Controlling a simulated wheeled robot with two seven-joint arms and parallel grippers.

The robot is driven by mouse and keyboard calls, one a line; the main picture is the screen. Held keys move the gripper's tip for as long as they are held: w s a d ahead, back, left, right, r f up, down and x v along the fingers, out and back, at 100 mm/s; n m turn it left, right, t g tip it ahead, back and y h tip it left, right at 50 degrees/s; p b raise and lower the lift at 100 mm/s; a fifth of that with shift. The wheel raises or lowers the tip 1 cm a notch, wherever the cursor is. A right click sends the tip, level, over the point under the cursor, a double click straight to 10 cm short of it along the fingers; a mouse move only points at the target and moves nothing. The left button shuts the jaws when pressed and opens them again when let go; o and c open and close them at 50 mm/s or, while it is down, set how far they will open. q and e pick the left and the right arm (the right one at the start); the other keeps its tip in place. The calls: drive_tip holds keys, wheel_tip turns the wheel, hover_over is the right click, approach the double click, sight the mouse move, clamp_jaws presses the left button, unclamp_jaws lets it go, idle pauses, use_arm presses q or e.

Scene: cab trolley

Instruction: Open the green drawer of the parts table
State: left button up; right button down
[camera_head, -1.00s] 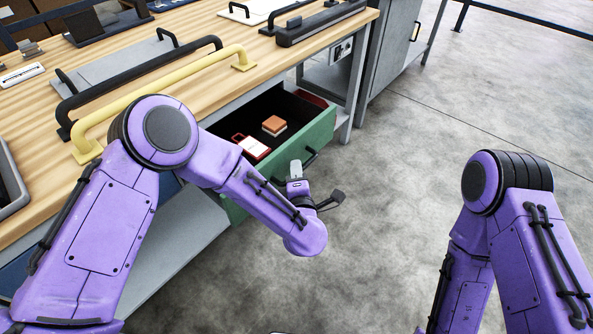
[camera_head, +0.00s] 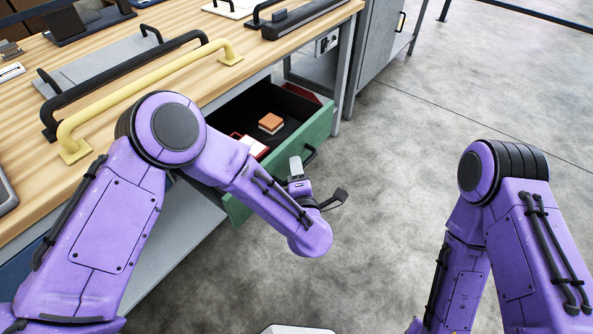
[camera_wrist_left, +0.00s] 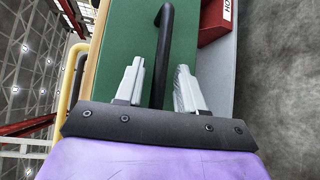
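The green drawer (camera_head: 300,143) of the parts table (camera_head: 285,47) is pulled well out, its inside showing. Its dark bar handle (camera_head: 311,156) is on the front and shows in the left wrist view (camera_wrist_left: 166,45). My left gripper (camera_head: 296,170) is at the handle. In the left wrist view its two fingers (camera_wrist_left: 160,72) stand apart on either side of the bar, with a gap visible on each side. The left forearm hides part of the drawer front. My right arm is at the right; its gripper is out of view.
An orange-and-white block (camera_head: 271,123) and a red-and-white box (camera_head: 250,147) lie in the drawer. Yellow (camera_head: 150,97) and black (camera_head: 130,83) bar handles stand on the tabletop. A grey cabinet (camera_head: 375,45) is beyond the table. The grey floor on the right is clear.

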use_arm(q)
drive_tip(key=v, duration=1)
drive_tip(key=shift+s, duration=0.25)
drive_tip(key=shift+d, duration=0.1)
drive_tip(key=s+a+f+m+g+h+p, duration=0.45)
drive_tip(key=a+f+m, duration=0.35)
drive_tip(key=m, duration=0.5)
drive_tip(key=s+a+f+m+g+y+p, duration=0.2)
drive_tip(key=s+a+g+p, duration=0.4)
drive_tip(key=s+a, duration=1)
drive_tip(key=a+f+g+y, duration=0.1)
drive_tip(key=a+g+y, duration=0.1)
drive_tip(key=a, duration=0.2)
drive_tip(key=shift+s+a, duration=0.2)
drive_tip(key=shift+s, duration=0.2)
